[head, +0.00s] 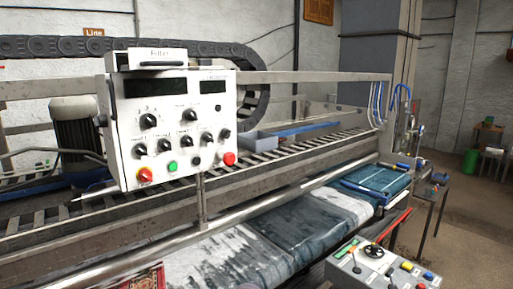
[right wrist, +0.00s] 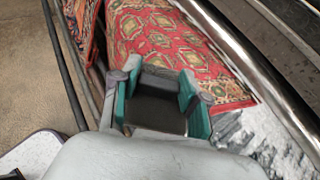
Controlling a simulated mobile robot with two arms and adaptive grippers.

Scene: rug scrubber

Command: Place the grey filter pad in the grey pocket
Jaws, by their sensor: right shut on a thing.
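My right gripper (right wrist: 160,103) has teal fingers and is shut on a dark grey block, the filter pad (right wrist: 158,115), in the right wrist view. The pad sits between both fingers, above the red patterned rug. In the head view a small grey open-topped box (head: 261,142) stands on the machine's slatted bed, right of the control panel. I cannot tell for sure which of these is the grey pocket. My left gripper is not in view. The pad cannot be made out in the head view.
The white control panel (head: 175,128) with knobs and buttons stands left of centre. A blue strip (head: 305,128) lies behind the grey box. A long metal roller (head: 255,208) crosses the front above several rugs. A control box (head: 378,267) stands at the lower right.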

